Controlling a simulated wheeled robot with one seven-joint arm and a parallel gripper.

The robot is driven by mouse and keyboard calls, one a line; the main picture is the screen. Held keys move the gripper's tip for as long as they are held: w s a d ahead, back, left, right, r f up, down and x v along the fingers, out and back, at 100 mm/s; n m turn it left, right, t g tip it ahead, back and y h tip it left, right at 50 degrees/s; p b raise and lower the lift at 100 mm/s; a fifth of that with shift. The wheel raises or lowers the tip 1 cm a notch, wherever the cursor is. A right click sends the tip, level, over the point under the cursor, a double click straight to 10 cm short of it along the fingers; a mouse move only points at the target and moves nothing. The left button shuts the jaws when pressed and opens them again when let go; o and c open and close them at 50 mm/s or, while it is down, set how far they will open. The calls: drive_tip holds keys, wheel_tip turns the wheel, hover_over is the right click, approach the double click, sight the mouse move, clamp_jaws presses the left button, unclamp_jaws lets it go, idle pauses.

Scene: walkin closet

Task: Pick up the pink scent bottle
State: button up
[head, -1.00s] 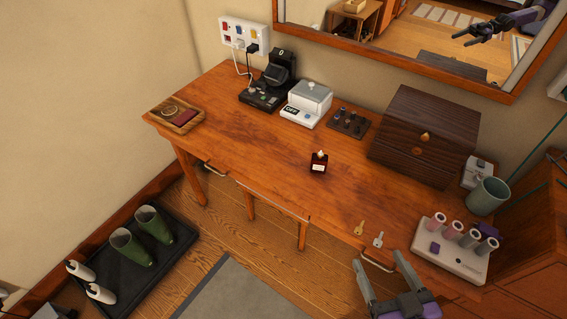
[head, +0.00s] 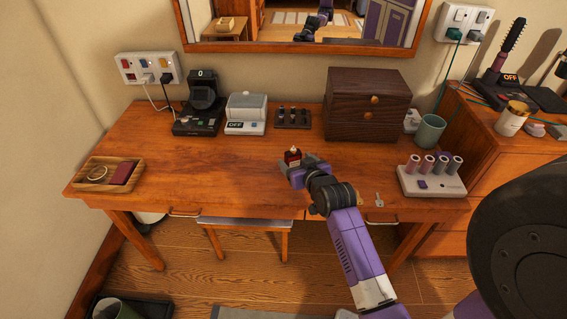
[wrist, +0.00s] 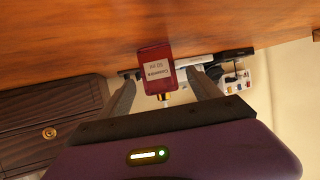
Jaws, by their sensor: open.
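The scent bottle (head: 292,156) is a small dark red bottle with a white label and a light stopper. It stands on the wooden desk (head: 230,181), in front of the small dark rack. In the wrist view the bottle (wrist: 155,71) appears upside down, between the fingertips. My gripper (head: 299,165) is right at the bottle, on its near side, with its jaws apart. In the wrist view my gripper (wrist: 160,85) has one finger on each side of the bottle. Whether a finger touches it I cannot tell.
Behind the bottle stand a dark rack (head: 292,118), a white box-like device (head: 246,115) and a dark wooden box (head: 368,105). A roller set (head: 433,181) and green cup (head: 429,132) stand to the right. A wooden tray (head: 95,185) lies left. The desk's left middle is clear.

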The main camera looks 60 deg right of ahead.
sight(290, 155)
drive_tip(key=shift+x, duration=3.15)
clamp_jaws()
